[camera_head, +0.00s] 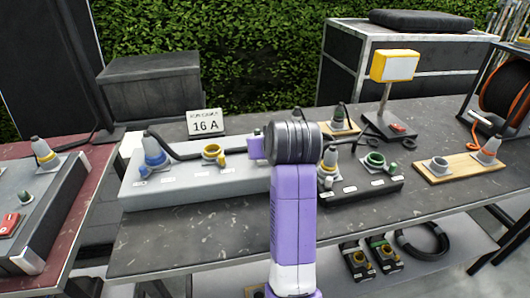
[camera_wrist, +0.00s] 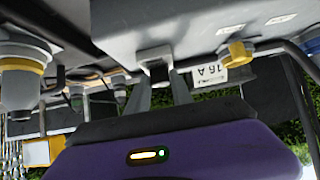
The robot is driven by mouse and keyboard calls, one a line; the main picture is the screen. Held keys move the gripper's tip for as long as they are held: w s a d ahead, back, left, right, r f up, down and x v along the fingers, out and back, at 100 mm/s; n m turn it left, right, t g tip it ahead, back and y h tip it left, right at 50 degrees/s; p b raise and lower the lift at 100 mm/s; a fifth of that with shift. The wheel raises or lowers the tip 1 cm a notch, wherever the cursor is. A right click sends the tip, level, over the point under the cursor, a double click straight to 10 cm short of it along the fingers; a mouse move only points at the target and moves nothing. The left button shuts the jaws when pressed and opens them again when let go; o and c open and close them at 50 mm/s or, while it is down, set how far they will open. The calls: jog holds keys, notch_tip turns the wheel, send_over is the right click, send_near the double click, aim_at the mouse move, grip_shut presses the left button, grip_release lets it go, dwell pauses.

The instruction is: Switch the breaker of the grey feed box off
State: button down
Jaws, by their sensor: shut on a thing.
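The grey feed box (camera_head: 195,182) stands on the dark table, left of my arm in the head view. It carries a blue plug and a yellow socket (camera_head: 213,152); my purple arm hides its right end. In the wrist view, which is upside down, the box's grey body (camera_wrist: 190,22) fills the top. My gripper (camera_wrist: 160,82) is shut on a small dark part at the box, which looks like the breaker (camera_wrist: 155,66). Its lever position cannot be made out. The head view hides the fingertips.
A 16 A sign (camera_head: 206,122) stands behind the grey box. A black feed box (camera_head: 365,187) with a grey plug (camera_head: 330,160) and green socket is close on my arm's right. A yellow-framed panel on a post (camera_head: 394,66) and a wooden board (camera_head: 460,167) stand farther right.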

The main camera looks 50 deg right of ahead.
jog(key=shift+s+a+f+t+b, duration=0.1)
jog(key=shift+a+t+b, duration=0.05)
jog(key=shift+t+b, duration=0.2)
dwell(0.3)
jog(key=c, duration=1.1)
grip_release()
jog(key=v, duration=0.7)
jog(key=shift+s+a+p, duration=0.25)
jog(key=shift+p, duration=0.15)
jog(key=shift+r, duration=0.2)
